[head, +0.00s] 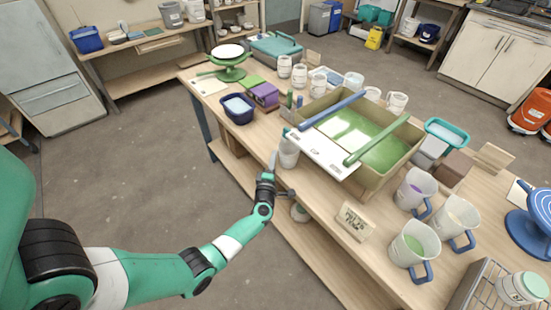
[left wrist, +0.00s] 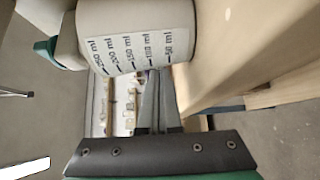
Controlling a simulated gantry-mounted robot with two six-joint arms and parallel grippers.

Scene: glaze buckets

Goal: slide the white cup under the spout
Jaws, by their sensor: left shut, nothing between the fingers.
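The white cup (head: 289,152) stands at the table's near edge, beside the front left of the tan basin (head: 375,172) of green liquid. In the left wrist view the cup (left wrist: 135,35) shows a printed ml scale and a teal part at its left. My left gripper (head: 274,160) is beside the cup, on its near left side. In the left wrist view its fingers (left wrist: 154,78) are together and empty, with their tips close to the cup's wall; I cannot tell whether they touch. I cannot make out the spout. My right gripper is not in view.
A small wooden sign (head: 354,221) stands at the front edge. Handled jugs (head: 414,243) stand to the right. A dark blue tub (head: 238,108) is to the left.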

